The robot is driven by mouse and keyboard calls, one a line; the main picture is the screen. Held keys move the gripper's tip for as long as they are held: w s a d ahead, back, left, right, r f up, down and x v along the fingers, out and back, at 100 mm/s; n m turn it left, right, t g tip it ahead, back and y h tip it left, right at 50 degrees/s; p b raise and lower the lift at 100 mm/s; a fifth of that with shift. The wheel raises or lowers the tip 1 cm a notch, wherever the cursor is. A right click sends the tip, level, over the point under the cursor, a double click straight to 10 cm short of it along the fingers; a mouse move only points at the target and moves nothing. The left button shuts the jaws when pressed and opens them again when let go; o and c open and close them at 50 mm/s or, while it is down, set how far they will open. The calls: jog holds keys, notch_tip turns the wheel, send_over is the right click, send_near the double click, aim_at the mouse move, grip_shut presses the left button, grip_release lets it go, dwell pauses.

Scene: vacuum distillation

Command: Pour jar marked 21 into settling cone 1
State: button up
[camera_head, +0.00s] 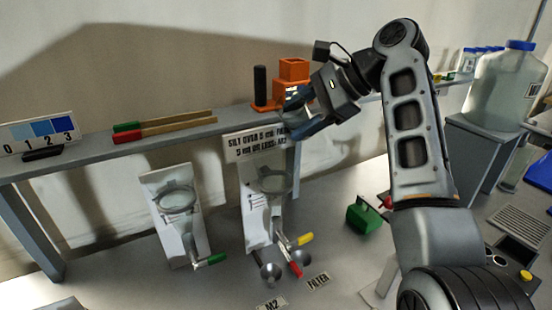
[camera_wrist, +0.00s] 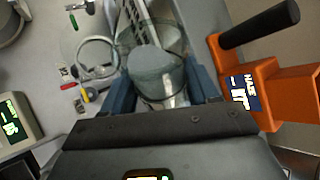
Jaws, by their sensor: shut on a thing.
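My gripper (camera_head: 300,118) is above the shelf edge, over the right-hand settling cone (camera_head: 272,182). In the wrist view its two blue fingers (camera_wrist: 163,92) are shut on a glass jar (camera_wrist: 158,72) with grey contents. The number on the jar does not show. I cannot read which cone is number 1, nor tell whether liquid is flowing.
An orange device (camera_head: 290,72) with a black handle stands on the shelf (camera_head: 85,152) close to my gripper. A sign (camera_head: 258,143) hangs above the right cone. A large bottle (camera_head: 508,85) stands right.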

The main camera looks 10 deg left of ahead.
jog(key=shift+f+t, duration=0.15)
jog(key=shift+t, duration=0.15)
dwell(0.4)
jog(key=shift+r+n+t+h, duration=0.4)
jog(key=shift+n+t+h, duration=0.1)
jog(key=shift+n+t, duration=0.1)
dwell(0.4)
jog(key=shift+f, duration=0.25)
jog(key=shift+f+n+t+h, duration=0.35)
jog(key=shift+f+t, duration=0.25)
jog(key=shift+f, duration=0.2)
dwell(0.5)
jog(key=shift+s+a+r+n+t, duration=0.1)
jog(key=shift+r+n+t, duration=0.3)
jog(key=shift+t, duration=0.1)
dwell(1.6)
jog(key=shift+s+a+r+n+t+h, duration=0.35)
jog(key=shift+s+r+t+h, duration=0.1)
jog(key=shift+s+t, duration=0.25)
dwell(1.3)
jog(key=shift+f, duration=0.2)
dwell(0.5)
